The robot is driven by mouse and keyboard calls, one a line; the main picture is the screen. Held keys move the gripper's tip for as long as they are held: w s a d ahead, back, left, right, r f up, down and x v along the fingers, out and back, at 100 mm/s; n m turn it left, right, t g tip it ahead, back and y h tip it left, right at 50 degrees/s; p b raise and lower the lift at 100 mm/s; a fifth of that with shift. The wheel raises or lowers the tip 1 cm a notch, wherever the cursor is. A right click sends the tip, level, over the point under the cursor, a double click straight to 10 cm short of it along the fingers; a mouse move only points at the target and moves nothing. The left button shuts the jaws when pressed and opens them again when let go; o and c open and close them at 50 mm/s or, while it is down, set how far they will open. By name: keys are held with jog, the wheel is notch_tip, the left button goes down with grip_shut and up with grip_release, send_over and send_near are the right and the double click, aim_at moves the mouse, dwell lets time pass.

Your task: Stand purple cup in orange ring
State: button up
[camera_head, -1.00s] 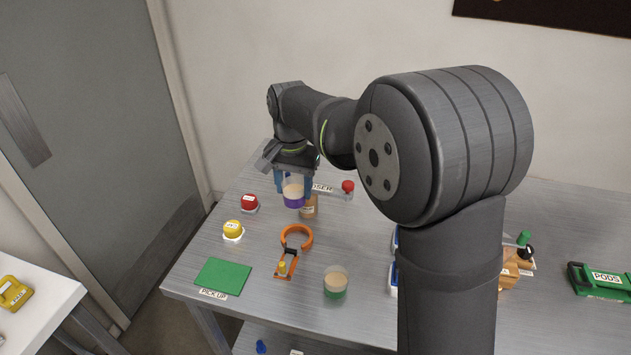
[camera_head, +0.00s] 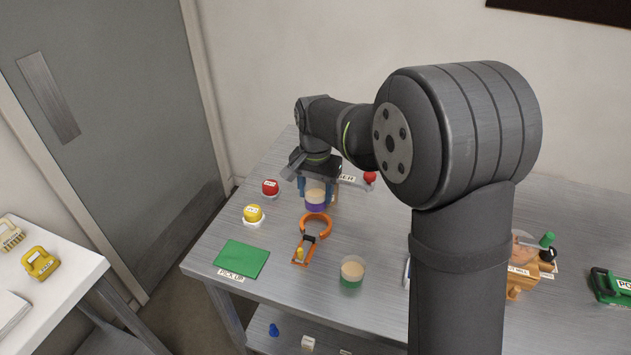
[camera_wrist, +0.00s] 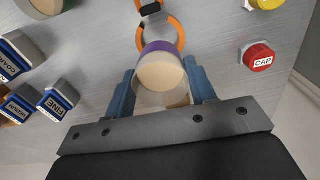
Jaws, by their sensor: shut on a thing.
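The purple cup (camera_head: 316,206) is a clear cup with a purple band and beige contents. My gripper (camera_head: 316,188) is shut on it, with blue fingers on either side. It also shows in the wrist view, where the cup (camera_wrist: 160,72) sits between the fingers (camera_wrist: 163,88). The orange ring (camera_head: 328,226) lies on the table just in front of the cup, its handle pointing toward the front edge. In the wrist view the cup overlaps the near part of the ring (camera_wrist: 179,30). I cannot tell the cup's height above the table.
A green-banded cup (camera_head: 352,271) stands right of the ring's handle. A green mat (camera_head: 242,259) lies at front left. Yellow (camera_head: 253,214) and red (camera_head: 270,188) buttons stand to the left. Blue-labelled boxes (camera_wrist: 58,101) show in the wrist view.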

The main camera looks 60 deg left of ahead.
jog(key=shift+f, duration=3.7)
jog(key=shift+f, duration=0.6)
jog(key=o, duration=1.1)
jog(key=shift+r, duration=0.1)
jog(key=shift+r, duration=3.4)
jog(key=shift+f, duration=0.1)
jog(key=shift+f, duration=3.2)
